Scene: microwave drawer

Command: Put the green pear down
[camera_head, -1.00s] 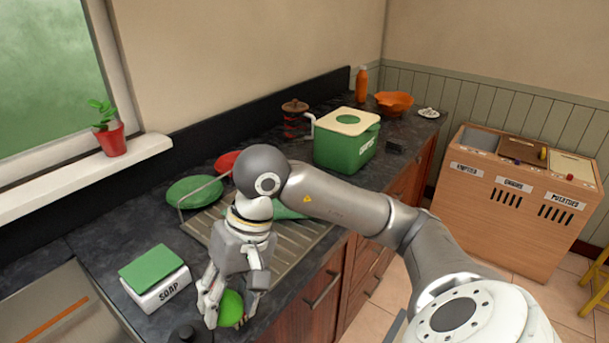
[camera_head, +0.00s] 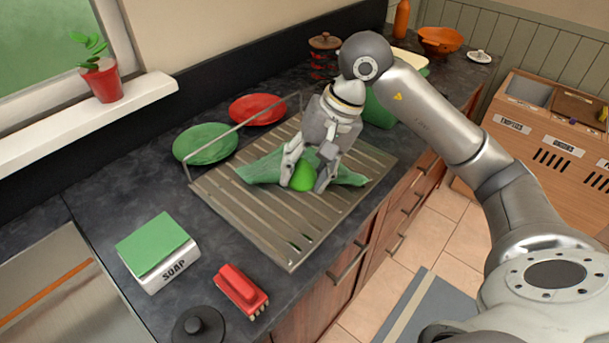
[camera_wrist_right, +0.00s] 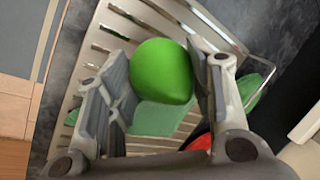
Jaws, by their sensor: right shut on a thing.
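The green pear (camera_head: 303,178) is between the fingers of my right gripper (camera_head: 307,180), which is shut on it. In the right wrist view the pear (camera_wrist_right: 161,73) sits between both finger pads of the right gripper (camera_wrist_right: 155,85). In the head view it is over the slatted metal drying rack (camera_head: 290,240) and in front of a green cloth (camera_head: 262,168) lying there. I cannot tell whether the pear touches the cloth or rack. My left gripper is not in view.
A green plate (camera_head: 205,144) and a red plate (camera_head: 257,109) lie behind the rack. The rack's front part is bare.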

